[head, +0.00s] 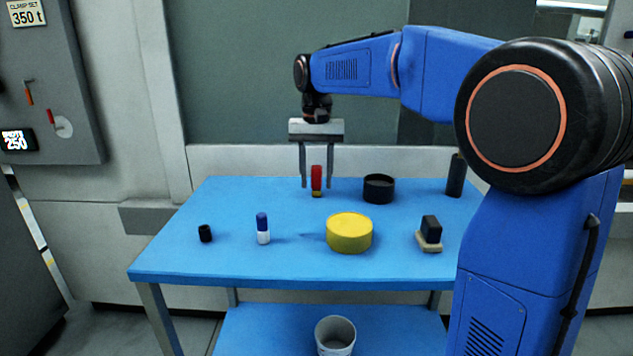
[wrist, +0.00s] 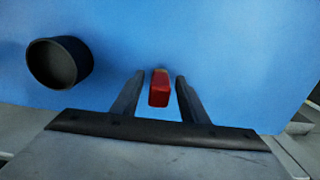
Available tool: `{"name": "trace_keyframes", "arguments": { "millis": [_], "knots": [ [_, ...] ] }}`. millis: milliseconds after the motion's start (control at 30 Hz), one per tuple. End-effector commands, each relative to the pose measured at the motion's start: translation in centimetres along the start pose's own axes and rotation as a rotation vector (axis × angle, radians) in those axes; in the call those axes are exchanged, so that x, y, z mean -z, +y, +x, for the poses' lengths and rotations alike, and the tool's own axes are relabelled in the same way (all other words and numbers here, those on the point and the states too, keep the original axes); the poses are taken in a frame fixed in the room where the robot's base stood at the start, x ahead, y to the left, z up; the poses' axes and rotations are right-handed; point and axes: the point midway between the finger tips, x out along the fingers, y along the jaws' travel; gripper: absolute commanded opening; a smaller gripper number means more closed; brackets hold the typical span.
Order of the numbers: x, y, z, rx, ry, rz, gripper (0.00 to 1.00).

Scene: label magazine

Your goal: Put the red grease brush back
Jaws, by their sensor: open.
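The red grease brush (head: 317,180) stands upright near the back edge of the blue table, with a yellowish lower end. It also shows from above in the wrist view (wrist: 159,88). My gripper (head: 316,186) points down over it with its two fingers apart, one on each side of the brush. In the wrist view the open fingers (wrist: 156,82) flank the brush with a gap on both sides, and I see no contact. A black round cup (head: 378,189) stands to the right of the brush; it also shows in the wrist view (wrist: 58,62).
On the blue table (head: 290,265) are a yellow round tin (head: 349,233), a blue and white stick (head: 263,229), a small black cap (head: 205,233), a black block on a tan base (head: 430,234) and a dark cylinder (head: 455,175). A bin (head: 335,336) stands below.

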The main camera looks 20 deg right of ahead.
Motion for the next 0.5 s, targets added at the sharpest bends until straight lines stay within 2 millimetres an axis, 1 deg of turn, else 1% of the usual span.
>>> {"name": "trace_keyframes", "arguments": {
  "millis": [300,500],
  "knots": [
    [0.1,0.0,-6.1,0.001,0.003,0.000,0.40],
    [0.0,0.0,-9.1,0.001,0.001,0.000,0.40]
  ]
}}
